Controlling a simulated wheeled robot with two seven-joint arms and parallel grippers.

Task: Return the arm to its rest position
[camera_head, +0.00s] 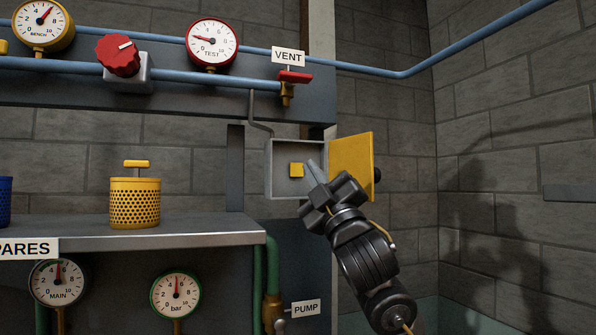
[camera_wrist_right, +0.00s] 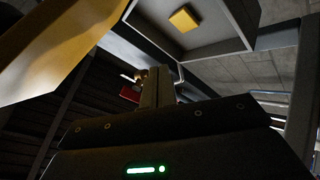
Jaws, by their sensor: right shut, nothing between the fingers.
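My right gripper (camera_head: 312,170) is in front of the open grey wall box (camera_head: 270,180) in the head view. Its fingers are shut with nothing between them. The fingertips appear near the box opening; whether they touch anything inside, I cannot tell. In the right wrist view the closed fingers (camera_wrist_right: 158,88) point up below the box (camera_wrist_right: 225,45). A small yellow block (camera_head: 296,170) sits in the box; it also shows in the wrist view (camera_wrist_right: 184,18). The box's yellow door (camera_head: 352,160) stands open to the right. My left gripper is not in view.
A steel shelf (camera_head: 190,234) holds a yellow perforated canister (camera_head: 135,205). Above are blue pipes, a red knob (camera_head: 118,55), gauges and a red VENT lever (camera_head: 295,77). A PUMP label (camera_head: 305,308) is below. Free room lies right of my arm, before the block wall (camera_head: 500,170).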

